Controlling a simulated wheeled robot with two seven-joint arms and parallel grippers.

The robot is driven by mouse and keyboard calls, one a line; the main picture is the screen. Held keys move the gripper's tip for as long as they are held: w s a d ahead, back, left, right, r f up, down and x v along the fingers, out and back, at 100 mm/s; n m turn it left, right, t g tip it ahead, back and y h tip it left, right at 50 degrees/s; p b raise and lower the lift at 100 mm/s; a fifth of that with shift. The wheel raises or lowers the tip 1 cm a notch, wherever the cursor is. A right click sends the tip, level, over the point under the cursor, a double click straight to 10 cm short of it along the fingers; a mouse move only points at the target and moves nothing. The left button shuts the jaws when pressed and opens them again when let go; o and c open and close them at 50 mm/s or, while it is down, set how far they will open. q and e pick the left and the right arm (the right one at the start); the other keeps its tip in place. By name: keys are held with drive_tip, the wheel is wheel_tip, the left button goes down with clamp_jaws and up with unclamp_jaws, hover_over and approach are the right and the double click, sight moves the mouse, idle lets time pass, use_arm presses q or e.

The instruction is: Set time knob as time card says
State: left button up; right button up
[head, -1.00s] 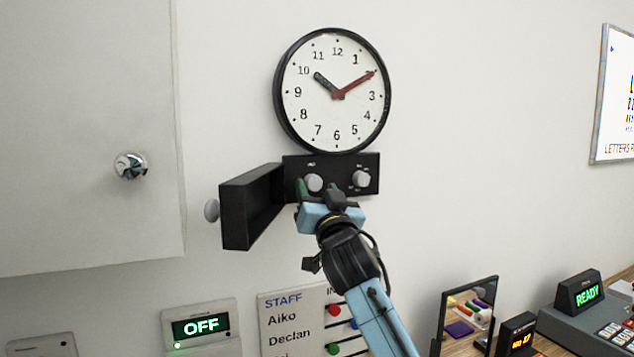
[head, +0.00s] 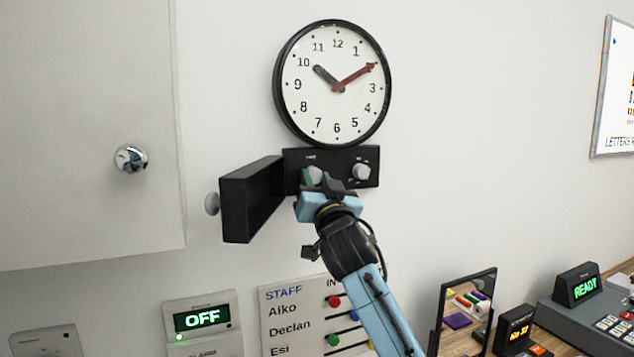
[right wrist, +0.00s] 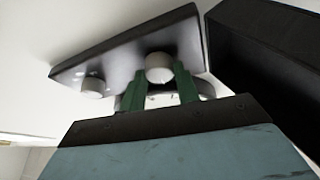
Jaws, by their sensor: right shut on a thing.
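A round wall clock (head: 310,112) has its short black hand near 10 and its long red hand near 2. A black control panel (head: 340,181) below it carries a left grey knob (head: 314,174) and a right grey knob (head: 361,172). My right gripper (head: 318,180) is shut on the left knob from below. In the right wrist view, its green fingers (right wrist: 160,90) are at either side of that knob (right wrist: 158,68); the other knob (right wrist: 93,88) is clear of them. The panel's small labels are unreadable. I cannot identify a time card. My left gripper is not in view.
A black flap (head: 250,205) stands open just left of my right gripper. A white cabinet door (head: 80,130) with a round metal knob is farther left. Below are an OFF display box (head: 202,345) and a staff board (head: 285,330).

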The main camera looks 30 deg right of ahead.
drive_tip(key=shift+n, duration=0.4)
drive_tip(key=n+y, duration=0.1)
drive_tip(key=n, duration=0.1)
drive_tip(key=n+y, duration=0.2)
drive_tip(key=n, duration=0.1)
drive_tip(key=n+y, duration=0.2)
drive_tip(key=n, duration=0.1)
drive_tip(key=shift+d+t, duration=0.3)
drive_tip(key=n+y, duration=0.1)
drive_tip(key=n, duration=0.2)
drive_tip(key=n+g+y, duration=0.1)
drive_tip(key=n+y, duration=0.1)
drive_tip(key=n, duration=0.2)
drive_tip(key=shift+d, duration=0.1)
drive_tip(key=shift+n+y, duration=0.3)
drive_tip(key=shift+n, duration=0.3)
drive_tip(key=o, duration=1)
drive_tip(key=shift+c, duration=0.2)
